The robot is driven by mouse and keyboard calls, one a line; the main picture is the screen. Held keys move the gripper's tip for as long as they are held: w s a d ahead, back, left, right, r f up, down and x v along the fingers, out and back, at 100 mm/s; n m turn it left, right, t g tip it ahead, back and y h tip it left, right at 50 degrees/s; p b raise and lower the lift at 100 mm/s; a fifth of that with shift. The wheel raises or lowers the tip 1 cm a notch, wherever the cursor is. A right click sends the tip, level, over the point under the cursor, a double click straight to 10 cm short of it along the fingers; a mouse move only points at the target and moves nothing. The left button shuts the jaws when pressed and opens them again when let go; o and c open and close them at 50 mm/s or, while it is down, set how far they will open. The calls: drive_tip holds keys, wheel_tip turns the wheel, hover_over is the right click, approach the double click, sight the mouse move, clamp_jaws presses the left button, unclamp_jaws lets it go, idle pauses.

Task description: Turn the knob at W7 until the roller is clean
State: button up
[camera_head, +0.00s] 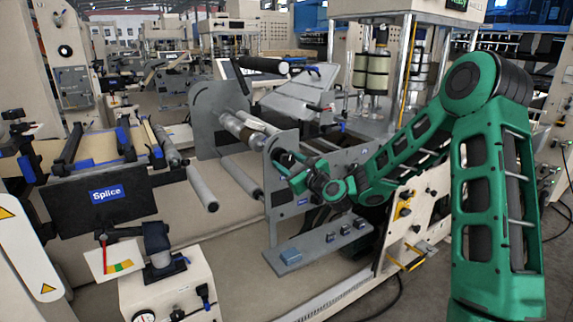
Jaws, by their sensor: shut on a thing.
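My gripper (279,158) is at the near end of a roller (238,128), against the grey side plate (283,205) of the unwind stand. Its jaws are shut on the knob there. The knob is mostly hidden by the gripper and too small to make out. A small blue label sits on the near plate, too small to read.
A black panel marked Splice (98,198) stands at the left. Bare grey rollers (202,188) lie below the stand. A shelf with small switches (318,247) juts out under the near plate. Cream cabinets and machines crowd the back. Open floor shows at the lower right.

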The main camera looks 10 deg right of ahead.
drive_tip(key=m, duration=1.1)
drive_tip(key=shift+f+m, duration=0.1)
drive_tip(key=shift+m, duration=0.2)
drive_tip(key=o, duration=1.1)
drive_tip(key=shift+c, duration=0.2)
drive_tip(key=shift+v, duration=3.5)
